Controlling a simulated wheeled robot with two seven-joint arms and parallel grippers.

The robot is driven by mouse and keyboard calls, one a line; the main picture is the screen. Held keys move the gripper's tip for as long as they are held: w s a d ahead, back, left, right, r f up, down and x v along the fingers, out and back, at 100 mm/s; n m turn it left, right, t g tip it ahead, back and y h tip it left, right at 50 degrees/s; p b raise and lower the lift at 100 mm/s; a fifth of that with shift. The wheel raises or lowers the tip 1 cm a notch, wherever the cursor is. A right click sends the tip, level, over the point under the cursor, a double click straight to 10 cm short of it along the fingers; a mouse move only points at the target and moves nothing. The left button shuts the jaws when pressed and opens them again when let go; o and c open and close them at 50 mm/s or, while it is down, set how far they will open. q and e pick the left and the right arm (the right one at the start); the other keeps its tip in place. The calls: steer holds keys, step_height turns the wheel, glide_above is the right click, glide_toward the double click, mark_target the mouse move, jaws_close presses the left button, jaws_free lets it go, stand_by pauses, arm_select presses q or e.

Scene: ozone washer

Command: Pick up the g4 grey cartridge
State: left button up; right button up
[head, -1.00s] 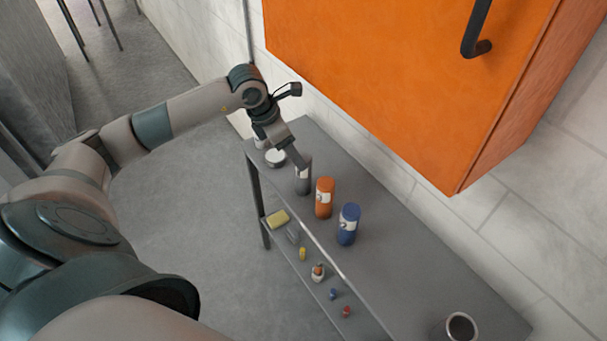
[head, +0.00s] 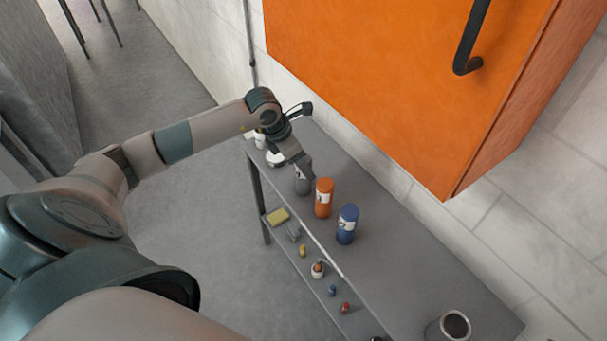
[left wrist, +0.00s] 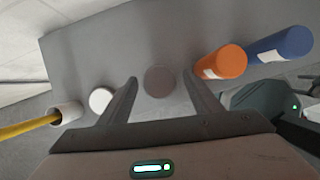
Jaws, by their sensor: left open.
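The grey cartridge (head: 301,186) stands on the shelf top, left of the orange cartridge (head: 324,198), and my left gripper (head: 307,176) partly covers it in the head view. In the left wrist view the grey cartridge's round top (left wrist: 159,81) lies between the two fingers of my left gripper (left wrist: 161,80), with a gap to each finger. The left gripper is open and holds nothing. The blue cartridge (head: 347,223) stands to the right of the orange one. My right gripper is not in view.
A white round item (head: 275,158) stands left of the grey cartridge. A dark-topped cup (head: 455,327) is at the shelf's right end. A lower shelf holds a yellow sponge (head: 278,216) and several small items. An orange cabinet (head: 400,80) hangs behind.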

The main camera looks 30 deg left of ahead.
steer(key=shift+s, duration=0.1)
arm_select(q)
jaws_close()
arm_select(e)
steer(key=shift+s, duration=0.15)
arm_select(q)
steer(key=shift+r, duration=0.1)
steer(key=shift+r+p, duration=0.4)
steer(key=shift+r, duration=0.4)
step_height(320, 180, up, 2)
steer(key=shift+r+p, duration=0.25)
steer(key=shift+p, duration=0.25)
steer(key=s+a+b, duration=0.5)
steer(key=s+a, duration=0.4)
steer(key=s, duration=0.6)
steer(key=shift+s+a+f, duration=0.2)
steer(key=shift+f, duration=0.15)
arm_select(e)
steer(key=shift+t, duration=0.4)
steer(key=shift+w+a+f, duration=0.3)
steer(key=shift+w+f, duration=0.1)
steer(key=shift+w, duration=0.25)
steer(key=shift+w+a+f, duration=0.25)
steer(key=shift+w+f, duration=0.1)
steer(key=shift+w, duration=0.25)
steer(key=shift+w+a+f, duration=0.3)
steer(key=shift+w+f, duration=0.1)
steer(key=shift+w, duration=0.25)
